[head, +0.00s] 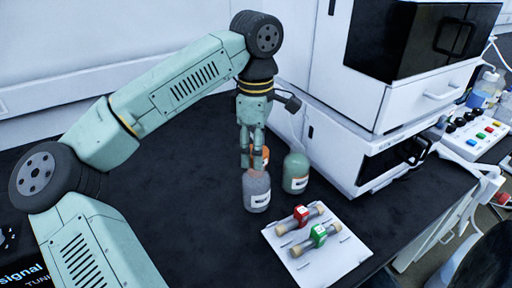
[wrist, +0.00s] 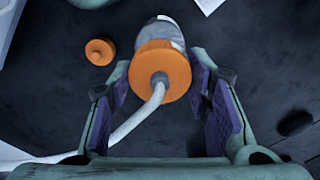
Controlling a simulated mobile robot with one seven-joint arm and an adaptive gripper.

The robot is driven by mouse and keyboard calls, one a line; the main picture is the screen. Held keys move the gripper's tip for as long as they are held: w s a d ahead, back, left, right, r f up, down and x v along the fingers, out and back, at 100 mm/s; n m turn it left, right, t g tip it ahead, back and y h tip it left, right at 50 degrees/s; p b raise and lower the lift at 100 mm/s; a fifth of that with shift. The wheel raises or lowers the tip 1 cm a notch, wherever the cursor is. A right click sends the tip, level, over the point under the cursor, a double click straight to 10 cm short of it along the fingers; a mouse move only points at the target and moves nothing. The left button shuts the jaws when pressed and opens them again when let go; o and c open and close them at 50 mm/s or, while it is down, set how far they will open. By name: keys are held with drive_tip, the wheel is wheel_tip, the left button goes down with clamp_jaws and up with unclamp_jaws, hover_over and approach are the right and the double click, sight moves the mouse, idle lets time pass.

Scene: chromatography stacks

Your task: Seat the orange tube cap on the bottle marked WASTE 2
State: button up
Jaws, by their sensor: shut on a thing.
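The orange tube cap (wrist: 160,72) is between my gripper's purple pads, with a white tube (wrist: 140,115) running from its middle toward the lower left. My gripper (head: 257,160) is shut on the cap, fingers pointing down. A grey bottle (head: 257,192) with a white label stands just below and in front of the fingers in the head view. In the wrist view, the bottle (wrist: 162,32) shows partly behind the cap; I cannot tell whether cap and bottle touch. A green bottle (head: 296,172) with a label stands to its right. I cannot read either label.
A smaller orange cap (wrist: 99,51) lies on the dark bench in the wrist view. A white tray (head: 340,255) with a red-banded and a green-banded column lies in front. White instrument stacks (head: 350,150) stand right of the bottles.

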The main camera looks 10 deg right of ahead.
drive_tip(key=shift+f, duration=0.2)
idle(0.5)
drive_tip(key=shift+f+b, duration=0.7)
drive_tip(key=shift+f, duration=0.1)
drive_tip(key=shift+f, duration=0.1)
drive_tip(key=shift+f+b, duration=0.3)
drive_tip(key=shift+f, duration=0.05)
drive_tip(key=o, duration=1.3)
drive_tip(key=shift+c, duration=0.2)
drive_tip(key=shift+o, duration=0.2)
